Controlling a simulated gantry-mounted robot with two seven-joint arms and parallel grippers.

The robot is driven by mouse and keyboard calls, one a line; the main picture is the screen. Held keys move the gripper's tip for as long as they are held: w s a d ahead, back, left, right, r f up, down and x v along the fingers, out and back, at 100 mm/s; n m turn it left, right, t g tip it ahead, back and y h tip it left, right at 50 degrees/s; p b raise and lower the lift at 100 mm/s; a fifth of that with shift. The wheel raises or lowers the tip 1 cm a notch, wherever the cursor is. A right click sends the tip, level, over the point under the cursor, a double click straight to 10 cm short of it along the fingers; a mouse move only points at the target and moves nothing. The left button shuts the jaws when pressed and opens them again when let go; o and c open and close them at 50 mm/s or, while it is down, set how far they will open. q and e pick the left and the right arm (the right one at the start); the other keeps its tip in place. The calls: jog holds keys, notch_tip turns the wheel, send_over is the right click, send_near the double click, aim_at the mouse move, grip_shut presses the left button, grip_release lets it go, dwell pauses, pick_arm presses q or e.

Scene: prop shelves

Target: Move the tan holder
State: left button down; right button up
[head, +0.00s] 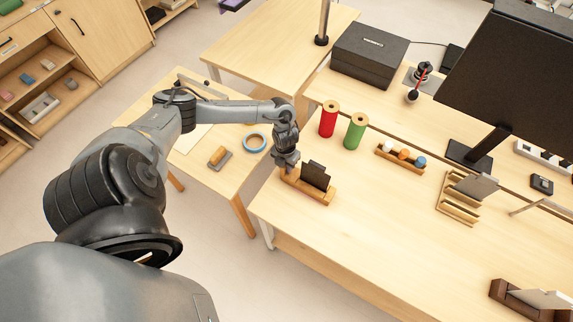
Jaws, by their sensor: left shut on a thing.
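A tan holder (318,194) stands near the left edge of the long wooden table. It is a low wooden block with dark upright cards (316,175) standing in its slot. My left gripper (288,168) points down at the holder's left end and is shut on it. The fingertips are small in the head view and partly hide that end of the holder. I cannot tell whether the holder touches the table or is slightly lifted. My right gripper is not in view.
Behind the holder stand a red cylinder (328,119) and a green cylinder (355,132). A wooden rack with round pieces (400,156) and a slotted wooden stand (458,208) lie to the right. A monitor (510,75) rises at the back right. The table front (370,250) is clear.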

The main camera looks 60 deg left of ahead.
pick_arm(q)
jog(key=shift+s+a, duration=0.15)
jog(key=shift+a, duration=0.1)
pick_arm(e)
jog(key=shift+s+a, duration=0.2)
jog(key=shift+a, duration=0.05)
pick_arm(q)
jog(key=c, duration=0.8)
grip_release()
jog(key=shift+c, duration=0.2)
jog(key=shift+r, duration=0.1)
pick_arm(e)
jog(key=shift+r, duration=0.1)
pick_arm(q)
notch_tip(320, 180, up, 11)
jog(key=shift+f, duration=0.15)
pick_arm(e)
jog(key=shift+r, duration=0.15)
